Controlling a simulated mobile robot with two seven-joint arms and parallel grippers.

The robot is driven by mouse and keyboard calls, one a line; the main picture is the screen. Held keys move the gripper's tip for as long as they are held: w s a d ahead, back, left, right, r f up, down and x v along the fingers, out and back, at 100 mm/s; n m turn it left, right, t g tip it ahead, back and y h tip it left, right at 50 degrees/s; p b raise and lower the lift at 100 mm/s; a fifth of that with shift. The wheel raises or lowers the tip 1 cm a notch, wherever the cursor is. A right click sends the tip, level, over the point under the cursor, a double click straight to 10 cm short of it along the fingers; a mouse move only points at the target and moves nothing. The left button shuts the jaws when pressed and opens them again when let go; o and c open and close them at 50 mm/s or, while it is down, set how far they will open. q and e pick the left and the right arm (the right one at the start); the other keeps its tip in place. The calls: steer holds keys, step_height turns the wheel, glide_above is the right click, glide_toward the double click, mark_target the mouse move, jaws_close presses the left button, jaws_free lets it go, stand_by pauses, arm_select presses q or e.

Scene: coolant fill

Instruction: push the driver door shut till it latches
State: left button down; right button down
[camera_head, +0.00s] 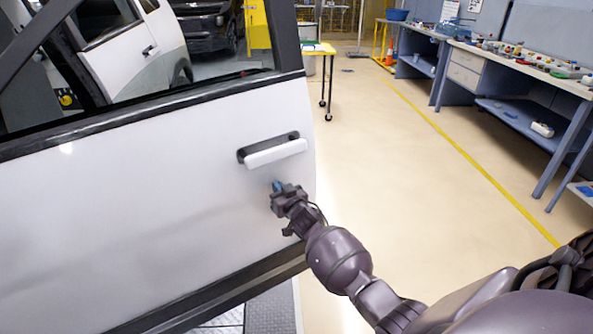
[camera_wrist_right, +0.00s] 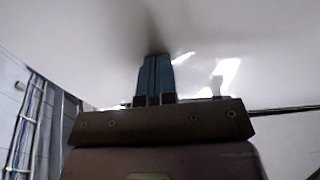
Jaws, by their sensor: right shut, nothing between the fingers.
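The white driver door (camera_head: 150,185) fills the left of the head view and stands ajar, with floor showing past its free edge and a step plate below. Its white handle (camera_head: 275,153) sits in a dark recess near that edge. My right gripper (camera_head: 277,186) is shut and empty, just below the handle, with its fingertips at the door's outer face. In the right wrist view its blue fingers (camera_wrist_right: 155,78) are together and point at the pale panel (camera_wrist_right: 230,35); a dark shadow meets their tips. I cannot tell whether they touch. My left gripper is not in view.
A yellow wheeled cart (camera_head: 318,49) stands beyond the door's edge. Workbenches (camera_head: 530,68) with tools line the right wall. The floor (camera_head: 400,160) between door and benches is clear, with a yellow line along it. Another white vehicle shows through the window.

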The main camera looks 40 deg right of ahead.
mark_target(271, 180)
stand_by(0.3)
